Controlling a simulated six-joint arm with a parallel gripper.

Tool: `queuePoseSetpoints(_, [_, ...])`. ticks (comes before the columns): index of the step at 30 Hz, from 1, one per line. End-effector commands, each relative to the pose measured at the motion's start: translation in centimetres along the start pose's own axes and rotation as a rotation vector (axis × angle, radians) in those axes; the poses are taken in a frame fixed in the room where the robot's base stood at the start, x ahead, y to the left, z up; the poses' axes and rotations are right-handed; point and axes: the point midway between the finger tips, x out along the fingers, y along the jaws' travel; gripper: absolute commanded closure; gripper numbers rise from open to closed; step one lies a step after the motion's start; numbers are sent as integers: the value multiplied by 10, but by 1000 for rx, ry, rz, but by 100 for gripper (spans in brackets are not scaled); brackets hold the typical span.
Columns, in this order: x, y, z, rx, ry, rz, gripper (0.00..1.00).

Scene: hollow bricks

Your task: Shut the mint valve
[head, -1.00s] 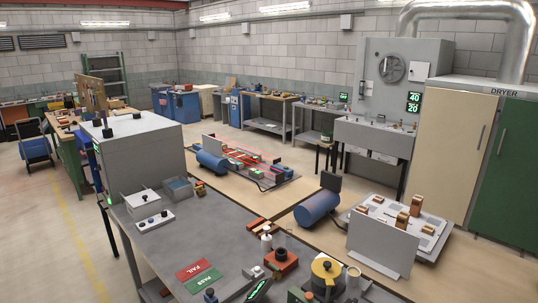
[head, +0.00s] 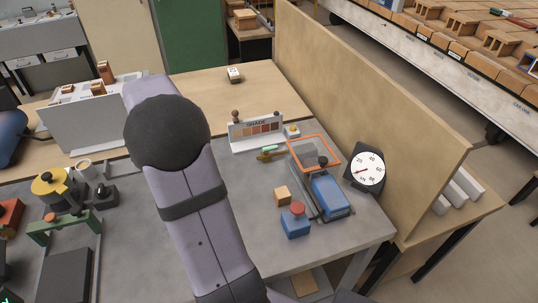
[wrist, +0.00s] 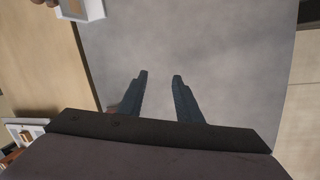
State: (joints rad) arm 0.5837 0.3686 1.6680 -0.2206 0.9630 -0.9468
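A small brass fitting (head: 264,157) with a pale mint-green bar (head: 270,148) beside it lies on the grey bench (head: 235,185), in front of the shade card stand. It looks like the mint valve, but it is too small to tell how its handle is set. My gripper (wrist: 160,82) shows in the wrist view with two dark fingers apart and nothing between them, over bare grey surface. In the head view my arm hides the gripper. The valve cannot be made out in the wrist view.
Right of the valve are an orange-framed screen (head: 333,146), a blue device (head: 330,194) and a dial gauge (head: 367,170). A wooden block (head: 282,195) and a blue red-topped item (head: 295,222) stand nearer. A tall wooden partition (head: 350,90) bounds the right.

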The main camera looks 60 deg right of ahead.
Motion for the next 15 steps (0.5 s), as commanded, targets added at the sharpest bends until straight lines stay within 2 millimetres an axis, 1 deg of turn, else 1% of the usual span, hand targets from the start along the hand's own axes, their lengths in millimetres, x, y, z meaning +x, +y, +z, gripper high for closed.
queuePoseSetpoints(1, [27, 25, 19, -22, -23, 15, 68])
queuePoseSetpoints(2, [34, 40, 31, -44, -37, 23, 68])
queuePoseSetpoints(3, [44, 58, 47, -74, -57, 33, 68])
queuePoseSetpoints(5, [59, 82, 74, -115, -89, 44, 68])
queuePoseSetpoints(6, [68, 95, 92, -140, -110, 47, 68])
queuePoseSetpoints(8, [78, 113, 118, -175, -140, 53, 68])
queuePoseSetpoints(9, [85, 122, 134, -196, -159, 53, 68])
queuePoseSetpoints(12, [97, 139, 170, -238, -198, 52, 68])
queuePoseSetpoints(15, [103, 148, 194, -268, -225, 50, 68])
